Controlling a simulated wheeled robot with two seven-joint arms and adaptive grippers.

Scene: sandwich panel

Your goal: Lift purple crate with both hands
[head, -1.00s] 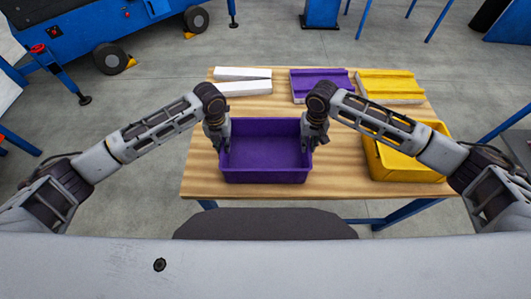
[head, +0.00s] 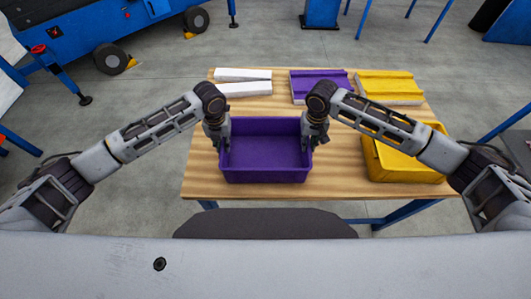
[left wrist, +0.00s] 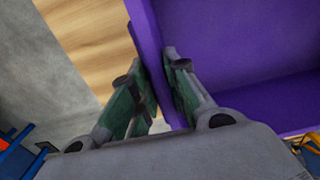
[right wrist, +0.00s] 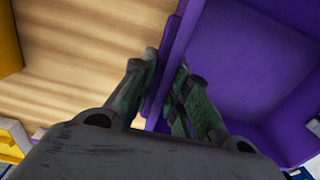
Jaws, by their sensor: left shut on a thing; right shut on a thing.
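The purple crate (head: 264,152) is empty and upright at the front middle of the wooden table in the head view. My left gripper (head: 222,143) is shut on its left wall, one finger inside and one outside; the left wrist view shows the fingers (left wrist: 155,85) on either side of that wall. My right gripper (head: 308,142) is shut on the right wall in the same way, and the right wrist view shows its fingers (right wrist: 163,80) around the wall (right wrist: 180,50). I cannot tell whether the crate's base touches the table.
A yellow crate (head: 438,172) stands on the table (head: 340,180) to the right, under my right forearm. White panels (head: 243,89), a purple panel (head: 321,82) and a yellow panel (head: 390,85) lie along the back. Bare wood surrounds the purple crate.

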